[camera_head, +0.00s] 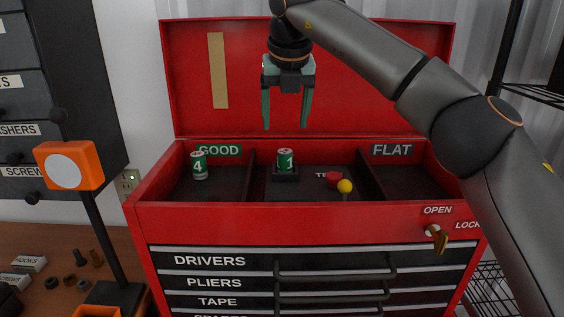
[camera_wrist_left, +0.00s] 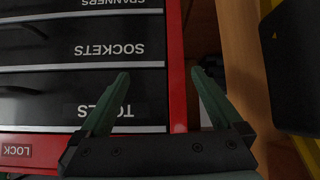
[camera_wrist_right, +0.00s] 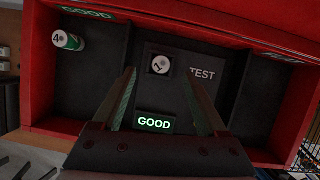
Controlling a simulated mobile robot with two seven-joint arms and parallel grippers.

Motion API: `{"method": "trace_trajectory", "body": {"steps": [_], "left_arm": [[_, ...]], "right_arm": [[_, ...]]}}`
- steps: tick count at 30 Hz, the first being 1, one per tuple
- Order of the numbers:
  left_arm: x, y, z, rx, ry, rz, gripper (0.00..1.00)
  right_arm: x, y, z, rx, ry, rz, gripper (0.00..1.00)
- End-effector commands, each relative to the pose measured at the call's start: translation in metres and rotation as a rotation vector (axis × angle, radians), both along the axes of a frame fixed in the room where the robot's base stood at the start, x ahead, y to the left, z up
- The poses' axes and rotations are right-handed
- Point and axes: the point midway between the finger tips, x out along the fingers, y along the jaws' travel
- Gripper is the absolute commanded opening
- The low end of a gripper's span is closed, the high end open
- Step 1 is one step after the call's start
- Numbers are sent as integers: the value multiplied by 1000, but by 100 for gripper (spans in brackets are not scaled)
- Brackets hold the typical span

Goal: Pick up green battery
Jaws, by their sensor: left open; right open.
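One green battery (camera_head: 285,160) stands upright in a dark holder (camera_head: 285,177) in the middle, TEST compartment of the red toolbox. The right wrist view shows its round top (camera_wrist_right: 160,65) from above. Another green battery (camera_head: 198,166), marked 4, stands in the left, GOOD compartment; it also shows in the right wrist view (camera_wrist_right: 66,40). My right gripper (camera_head: 286,125) is open and empty, pointing down above the middle compartment, apart from the battery. My left gripper (camera_wrist_left: 160,74) is open and empty beside the drawer fronts; it does not show in the head view.
A lit GOOD sign (camera_wrist_right: 155,122) sits by the holder. A red button (camera_head: 333,179) and a yellow knob (camera_head: 345,187) are at the right of the middle compartment. The FLAT compartment (camera_head: 398,183) looks empty. The raised red lid (camera_head: 345,80) stands behind. An orange lamp-like device (camera_head: 68,165) stands left.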

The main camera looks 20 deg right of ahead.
Motion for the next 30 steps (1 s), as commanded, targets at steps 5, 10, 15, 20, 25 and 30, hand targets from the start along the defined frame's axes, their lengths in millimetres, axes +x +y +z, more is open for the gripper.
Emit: {"method": "trace_trajectory", "body": {"steps": [5,10,15,20,25,30], "left_arm": [[0,-1,2,-3,1,0,100],[0,-1,3,-3,1,0,100],[0,-1,7,-3,1,0,100],[0,-1,11,-3,1,0,100],[0,-1,12,-3,1,1,100],[0,-1,11,-4,0,1,100]], "right_arm": [[10,-2,-26,-1,1,1,75],[14,-3,-37,-1,-1,1,75],[14,-6,-60,0,2,1,75],[20,-7,-79,1,1,0,75],[23,-7,-85,1,-2,1,75],[23,-7,-85,1,-2,1,72]]}}
